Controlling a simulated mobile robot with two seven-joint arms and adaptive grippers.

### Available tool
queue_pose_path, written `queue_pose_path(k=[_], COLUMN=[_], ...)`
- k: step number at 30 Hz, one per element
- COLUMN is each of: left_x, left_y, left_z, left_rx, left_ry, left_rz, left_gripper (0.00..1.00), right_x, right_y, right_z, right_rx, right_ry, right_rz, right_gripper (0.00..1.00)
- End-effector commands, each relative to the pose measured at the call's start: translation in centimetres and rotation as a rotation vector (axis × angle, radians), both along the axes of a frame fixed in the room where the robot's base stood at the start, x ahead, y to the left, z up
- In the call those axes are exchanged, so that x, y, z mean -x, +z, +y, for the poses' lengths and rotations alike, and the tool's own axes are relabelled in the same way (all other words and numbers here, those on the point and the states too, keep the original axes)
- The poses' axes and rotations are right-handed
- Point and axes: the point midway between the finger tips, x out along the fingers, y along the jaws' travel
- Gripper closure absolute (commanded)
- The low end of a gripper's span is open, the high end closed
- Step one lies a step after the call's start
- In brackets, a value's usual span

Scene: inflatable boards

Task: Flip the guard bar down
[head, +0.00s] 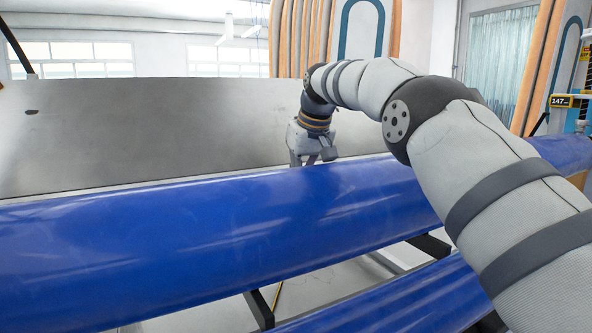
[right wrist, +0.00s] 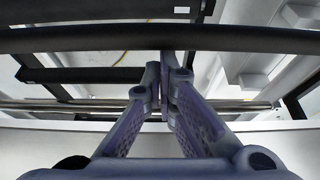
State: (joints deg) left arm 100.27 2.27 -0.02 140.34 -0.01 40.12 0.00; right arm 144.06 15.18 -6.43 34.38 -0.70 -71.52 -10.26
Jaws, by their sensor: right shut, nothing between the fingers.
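A long dark bar (right wrist: 90,42) runs straight across the right wrist view, just beyond my fingertips; it may be the guard bar, but I cannot tell for certain. My right gripper (head: 313,160) reaches over the far side of the upper blue tube (head: 200,230) in the head view, pointing down. Its fingers (right wrist: 164,75) are together in the right wrist view and hold nothing. The fingertips are at or near the dark bar; I cannot tell whether they touch it. In the head view the tube hides what lies below the gripper. My left gripper is not in view.
A wide grey panel (head: 150,130) stands behind the tube. A lower blue tube (head: 400,305) and dark frame struts (head: 260,308) lie in front. In the right wrist view, more dark frame members (right wrist: 85,75) lie beyond the bar.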

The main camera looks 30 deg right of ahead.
Motion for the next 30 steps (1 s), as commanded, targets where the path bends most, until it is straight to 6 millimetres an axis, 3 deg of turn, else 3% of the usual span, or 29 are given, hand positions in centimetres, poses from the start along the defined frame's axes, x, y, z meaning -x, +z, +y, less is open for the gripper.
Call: queue_pose_path(k=[6,20,30], left_x=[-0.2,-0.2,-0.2], left_y=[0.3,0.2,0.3], left_z=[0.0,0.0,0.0], left_rx=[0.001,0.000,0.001], left_ry=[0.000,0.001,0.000], left_rz=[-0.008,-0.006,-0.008], left_gripper=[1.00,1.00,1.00], right_x=[1.1,1.3,2.7], right_y=[-0.3,-0.4,5.4], right_z=[0.0,0.0,0.2], right_rx=[-0.006,-0.007,-0.003], right_ry=[0.000,0.000,0.000], right_rz=[0.053,0.065,0.045], right_gripper=[1.00,1.00,1.00])
